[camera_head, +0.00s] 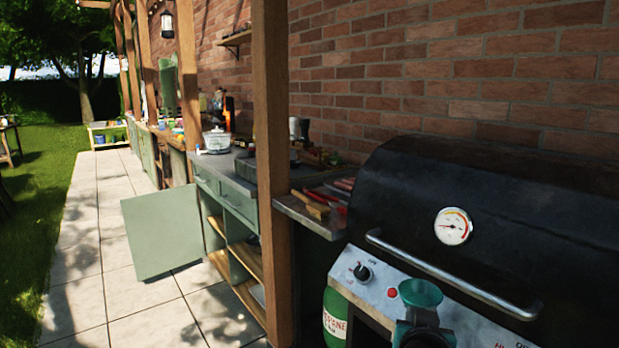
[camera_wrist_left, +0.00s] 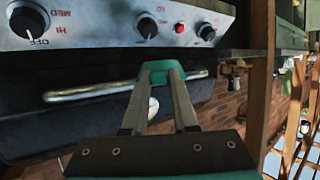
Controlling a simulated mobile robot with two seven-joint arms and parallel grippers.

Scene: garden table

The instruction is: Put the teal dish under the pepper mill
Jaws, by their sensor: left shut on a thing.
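The teal dish (camera_head: 420,292) is a small round bowl in the lower right of the head view, in front of the grill. My left gripper (camera_head: 419,314) is shut on it and holds it up off any surface. In the left wrist view, the fingers of my left gripper (camera_wrist_left: 160,82) close on the teal dish (camera_wrist_left: 161,69), which shows as a teal edge at their tips. I cannot pick out the pepper mill for sure in either view. My right gripper is not in view.
A black grill (camera_head: 480,180) with a long handle fills the right. A wooden post (camera_head: 272,170) stands left of it. Beyond are a counter (camera_head: 240,183) with cookware and an open green cabinet door (camera_head: 162,232). The paved path (camera_head: 100,250) at the left is clear.

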